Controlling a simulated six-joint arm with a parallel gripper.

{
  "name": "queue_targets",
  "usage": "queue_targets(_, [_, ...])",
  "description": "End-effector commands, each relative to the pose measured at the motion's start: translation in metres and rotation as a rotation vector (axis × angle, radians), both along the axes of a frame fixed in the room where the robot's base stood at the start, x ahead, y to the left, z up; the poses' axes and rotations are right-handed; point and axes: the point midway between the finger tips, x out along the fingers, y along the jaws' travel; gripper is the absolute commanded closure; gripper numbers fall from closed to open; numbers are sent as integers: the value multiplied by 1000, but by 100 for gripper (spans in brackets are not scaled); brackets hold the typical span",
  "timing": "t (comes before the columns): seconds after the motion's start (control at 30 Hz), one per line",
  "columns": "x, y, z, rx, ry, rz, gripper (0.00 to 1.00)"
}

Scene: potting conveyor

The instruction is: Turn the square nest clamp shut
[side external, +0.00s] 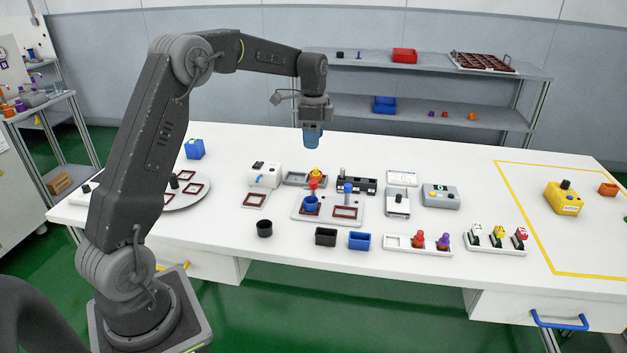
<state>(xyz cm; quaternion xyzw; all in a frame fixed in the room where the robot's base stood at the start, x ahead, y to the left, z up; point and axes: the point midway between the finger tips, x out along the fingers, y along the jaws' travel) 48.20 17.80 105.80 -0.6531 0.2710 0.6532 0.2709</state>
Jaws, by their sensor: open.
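The nest plate (328,221), light grey, lies near the middle of the white table. Its right nest is an empty dark-red rectangular frame (345,213), and its left nest holds a blue pot (311,203). A blue-topped clamp post (348,189) stands behind the right nest, and a red-topped one (312,184) stands behind the left. The view is too small to tell how either clamp is turned. My gripper (313,143), with blue finger ends, hangs pointing down, well above and behind the plate. It is open and touches nothing; the gap between its fingers is hard to see.
Behind the plate stand a white device (265,174), a grey tray with an orange-yellow item (315,173) and a black block (365,186). Black (325,236) and blue (360,241) square pots stand in front. A grey control box (440,195) is right.

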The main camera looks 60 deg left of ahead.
Motion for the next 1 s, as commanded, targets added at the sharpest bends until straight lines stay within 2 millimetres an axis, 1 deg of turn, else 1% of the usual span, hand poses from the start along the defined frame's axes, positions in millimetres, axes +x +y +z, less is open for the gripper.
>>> queue_targets(0.17, [-1, -1, -28, -2, 5, 1, 50])
queue_targets(0.5, [-1, -1, -96, -1, 4, 2, 50])
queue_targets(0.6, [-1, -1, -111, -1, 3, 2, 50])
queue_targets(0.7, [-1, -1, -123, -1, 2, 2, 50])
queue_targets(0.8, [-1, -1, -129, 1, 1, 3, 50])
queue_targets(1.0, [-1, -1, -133, 1, 0, 3, 50])
